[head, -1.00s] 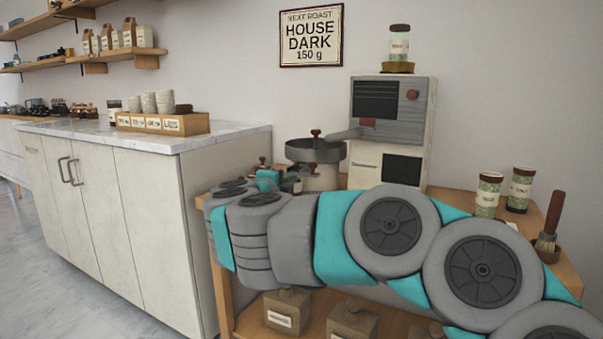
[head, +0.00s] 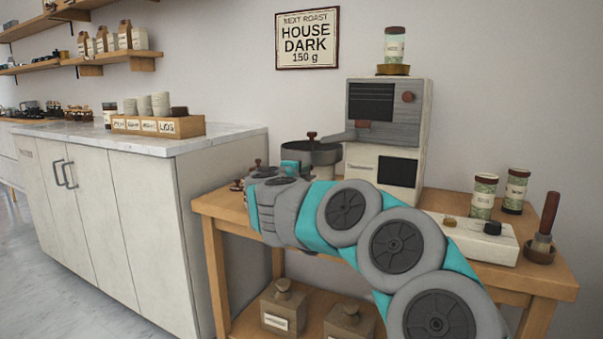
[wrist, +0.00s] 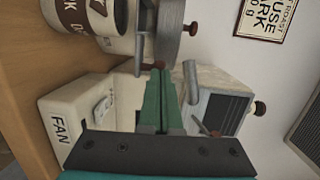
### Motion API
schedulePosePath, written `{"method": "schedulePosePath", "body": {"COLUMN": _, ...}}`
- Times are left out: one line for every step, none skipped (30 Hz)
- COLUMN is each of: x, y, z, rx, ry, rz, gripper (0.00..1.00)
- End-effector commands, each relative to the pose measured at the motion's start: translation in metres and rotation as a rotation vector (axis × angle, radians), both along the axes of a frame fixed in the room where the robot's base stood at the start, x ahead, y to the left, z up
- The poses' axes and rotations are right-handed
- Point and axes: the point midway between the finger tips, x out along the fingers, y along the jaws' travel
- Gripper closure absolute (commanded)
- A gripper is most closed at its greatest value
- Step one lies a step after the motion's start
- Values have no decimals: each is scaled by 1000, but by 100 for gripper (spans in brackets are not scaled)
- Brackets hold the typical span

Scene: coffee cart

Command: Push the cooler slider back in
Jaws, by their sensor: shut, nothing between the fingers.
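The cooler is the round grey pan (head: 313,152) beside the roaster; its side shows in the wrist view (wrist: 168,32), with a red-brown knob on top. Below the pan in that view, a short grey rod (wrist: 139,55) with a reddish end may be the slider; I cannot tell how far out it is. My gripper (wrist: 158,72) is shut and empty, its green fingertips close to this rod and the pan. Contact cannot be told.
The roaster (head: 410,160) stands beside the pan, with a grey chute (wrist: 191,82) near my fingers. A white box marked FAN (wrist: 65,125) and a labelled canister (wrist: 95,18) are close by. Jars (head: 483,195) and a brush stand at the table's right.

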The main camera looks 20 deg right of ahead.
Motion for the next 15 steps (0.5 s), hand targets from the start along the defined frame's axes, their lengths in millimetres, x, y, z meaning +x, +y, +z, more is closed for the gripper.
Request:
{"method": "schedulePosePath", "body": {"x": 0, "y": 0, "z": 0, "rx": 0, "ry": 0, "rz": 0, "gripper": 100}}
{"method": "schedulePosePath", "body": {"x": 1, "y": 0, "z": 0, "rx": 0, "ry": 0, "rz": 0, "gripper": 100}}
{"method": "schedulePosePath", "body": {"x": 1, "y": 0, "z": 0, "rx": 0, "ry": 0, "rz": 0, "gripper": 100}}
{"method": "schedulePosePath", "body": {"x": 1, "y": 0, "z": 0, "rx": 0, "ry": 0, "rz": 1, "gripper": 100}}
{"method": "schedulePosePath", "body": {"x": 1, "y": 0, "z": 0, "rx": 0, "ry": 0, "rz": 1, "gripper": 100}}
{"method": "schedulePosePath", "body": {"x": 1, "y": 0, "z": 0, "rx": 0, "ry": 0, "rz": 1, "gripper": 100}}
{"method": "schedulePosePath", "body": {"x": 1, "y": 0, "z": 0, "rx": 0, "ry": 0, "rz": 1, "gripper": 100}}
{"method": "schedulePosePath", "body": {"x": 1, "y": 0, "z": 0, "rx": 0, "ry": 0, "rz": 1, "gripper": 100}}
{"method": "schedulePosePath", "body": {"x": 1, "y": 0, "z": 0, "rx": 0, "ry": 0, "rz": 1, "gripper": 100}}
{"method": "schedulePosePath", "body": {"x": 1, "y": -1, "z": 0, "rx": 0, "ry": 0, "rz": 1, "gripper": 100}}
{"method": "schedulePosePath", "body": {"x": 1, "y": -1, "z": 0, "rx": 0, "ry": 0, "rz": 1, "gripper": 100}}
{"method": "schedulePosePath", "body": {"x": 3, "y": -3, "z": 1, "rx": 0, "ry": 0, "rz": 0, "gripper": 100}}
{"method": "schedulePosePath", "body": {"x": 4, "y": -5, "z": 1, "rx": 0, "ry": 0, "rz": 0, "gripper": 100}}
{"method": "schedulePosePath", "body": {"x": 6, "y": -7, "z": 1, "rx": 1, "ry": 1, "rz": 1, "gripper": 100}}
{"method": "schedulePosePath", "body": {"x": 9, "y": -11, "z": 2, "rx": 1, "ry": 1, "rz": 1, "gripper": 100}}
